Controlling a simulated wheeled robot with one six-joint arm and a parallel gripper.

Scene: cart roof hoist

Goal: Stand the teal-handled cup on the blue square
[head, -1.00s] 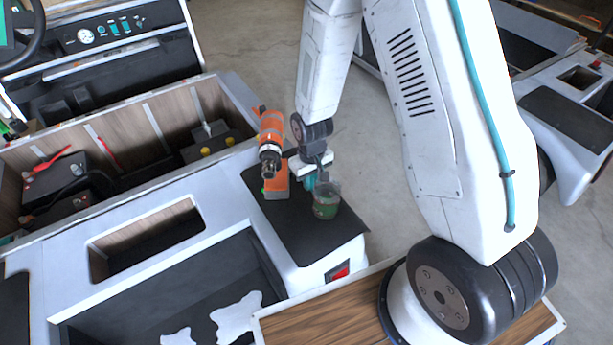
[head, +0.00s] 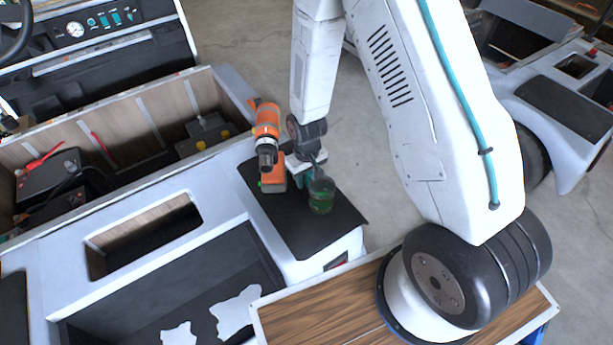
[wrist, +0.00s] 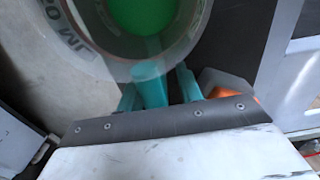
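The cup (head: 321,197) is a clear beaker with green contents, standing on the black mat of the cart's corner. In the wrist view the cup (wrist: 140,20) fills the top, with printed marks on its clear wall. Its teal handle (wrist: 151,86) points toward my gripper (wrist: 160,90). The teal fingers are on either side of the handle; the left one looks close to it, and a gap shows at the right one. In the head view my gripper (head: 305,178) is low beside the cup, partly hidden by my wrist. I see no blue square in either view.
An orange and black drill (head: 267,140) stands on the mat (head: 290,225) just left of my gripper. Left are an open battery bay (head: 100,150) and a recessed black tray (head: 180,290). A wood-topped surface (head: 330,315) is in front; grey floor lies beyond.

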